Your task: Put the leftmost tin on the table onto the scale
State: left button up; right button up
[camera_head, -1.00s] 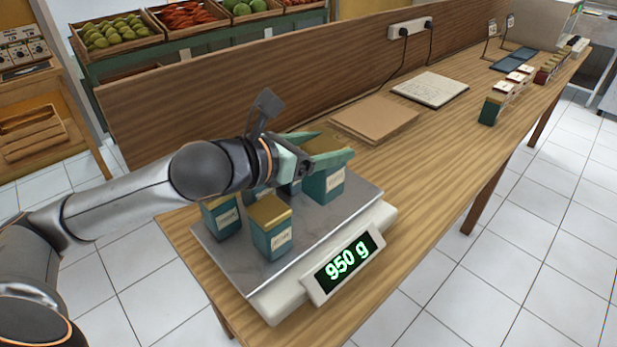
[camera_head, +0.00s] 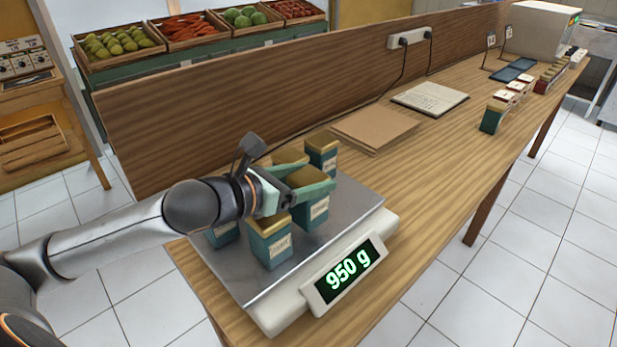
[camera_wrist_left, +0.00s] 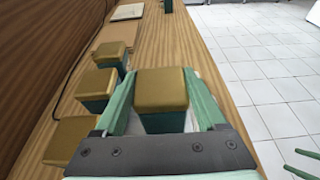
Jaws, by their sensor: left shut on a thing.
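My left gripper (camera_head: 306,180) is shut on a teal tin (camera_head: 313,212) with a gold lid, over the scale plate; the tin also shows between the fingers in the left wrist view (camera_wrist_left: 162,92). I cannot tell whether it touches the plate. The scale (camera_head: 348,215) reads 950 g. Several similar tins stand on it: a front tin (camera_head: 270,245), a left tin (camera_head: 222,235) partly hidden by my arm, and a back tin (camera_head: 322,155). Green fingers, apparently my right gripper (camera_wrist_left: 296,163), show apart at the left wrist view's lower right edge.
On the table (camera_head: 440,155), a teal tin (camera_head: 490,120) is at the near end of a row of tins and boxes. A brown folder (camera_head: 375,127) and an open notebook (camera_head: 430,97) lie behind the scale. A wooden back panel (camera_head: 250,85) runs along the table.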

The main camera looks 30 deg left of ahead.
pick_arm(q)
jog(key=shift+f, duration=0.1)
jog(key=shift+f+b, duration=0.3)
jog(key=shift+f, duration=0.2)
jog(key=o, duration=1.4)
jog(key=shift+f, duration=0.2)
pick_arm(e)
jog(key=shift+w+a, duration=0.2)
